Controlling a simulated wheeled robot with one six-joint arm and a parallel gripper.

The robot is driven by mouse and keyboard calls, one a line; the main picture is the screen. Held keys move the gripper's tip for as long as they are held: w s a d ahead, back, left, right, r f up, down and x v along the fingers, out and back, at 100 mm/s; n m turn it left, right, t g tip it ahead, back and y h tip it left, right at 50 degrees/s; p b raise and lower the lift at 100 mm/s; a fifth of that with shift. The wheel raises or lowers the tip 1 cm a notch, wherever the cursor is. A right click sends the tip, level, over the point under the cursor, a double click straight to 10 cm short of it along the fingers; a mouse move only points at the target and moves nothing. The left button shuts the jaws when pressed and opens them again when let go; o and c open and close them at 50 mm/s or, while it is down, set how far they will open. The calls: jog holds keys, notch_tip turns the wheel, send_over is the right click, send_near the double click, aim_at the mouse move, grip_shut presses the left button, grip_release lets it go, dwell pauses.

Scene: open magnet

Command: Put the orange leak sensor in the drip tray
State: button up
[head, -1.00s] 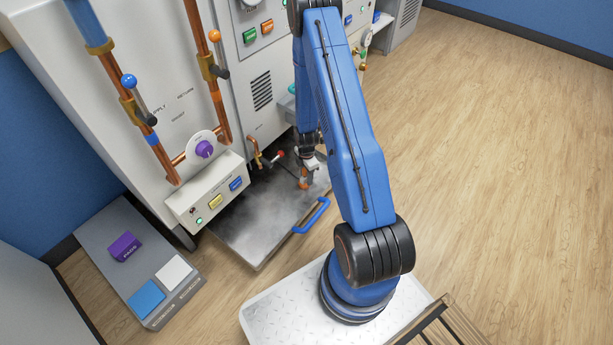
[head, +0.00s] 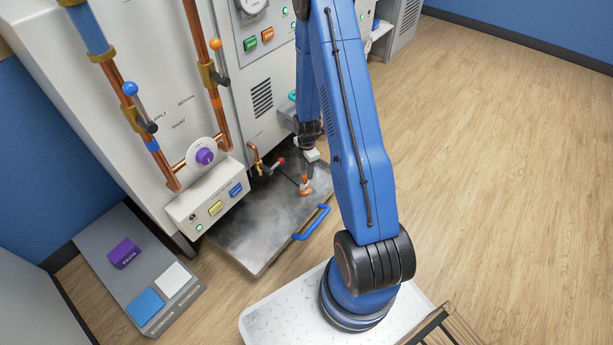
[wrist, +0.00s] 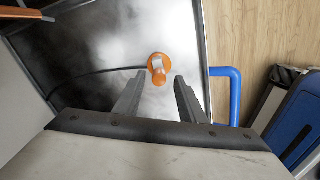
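The orange leak sensor (head: 305,191) stands in the metal drip tray (head: 250,232), near its right side close to the blue handle. In the wrist view the sensor (wrist: 157,67) has a round orange body with a pale top, and a dark cable runs left from it. My gripper (head: 307,172) is just above the sensor. In the wrist view my gripper (wrist: 160,77) has its two fingers apart, with the sensor seen between and just beyond the tips. Small gaps show on both sides of it.
The blue tray handle (head: 311,222) sticks out at the tray's front. A copper pipe with a red-handled tap (head: 262,164) is left of my gripper. The cabinet (head: 150,100) rises behind. A grey platform (head: 150,262) with a purple block (head: 124,252) lies left. Wood floor on the right is clear.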

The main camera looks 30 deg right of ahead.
jog(key=shift+w+a+r, duration=0.1)
jog(key=shift+r, duration=1.75)
jog(key=s+a+r+m+t, duration=0.1)
jog(key=s+a+r+m, duration=0.15)
jog(key=r, duration=0.75)
jog(key=s+a+r+m, duration=0.1)
jog(key=a+r+m, duration=0.2)
jog(key=r, duration=0.7)
jog(key=s+a+r+m+t, duration=0.1)
jog(key=s+a+r+m, duration=0.15)
jog(key=r, duration=0.75)
jog(key=s+a+r+m+t, duration=0.1)
jog(key=s+a+r+m, duration=0.3)
jog(key=s+r, duration=0.4)
jog(key=s+a+r+m+t, duration=0.1)
jog(key=s+a+r+m, duration=0.3)
jog(key=s, duration=1.2)
notch_tip(320, 180, up, 5)
jog(key=shift+s+a+f+m+t, duration=0.2)
jog(key=shift+s+m+t, duration=0.15)
jog(key=shift+m, duration=0.35)
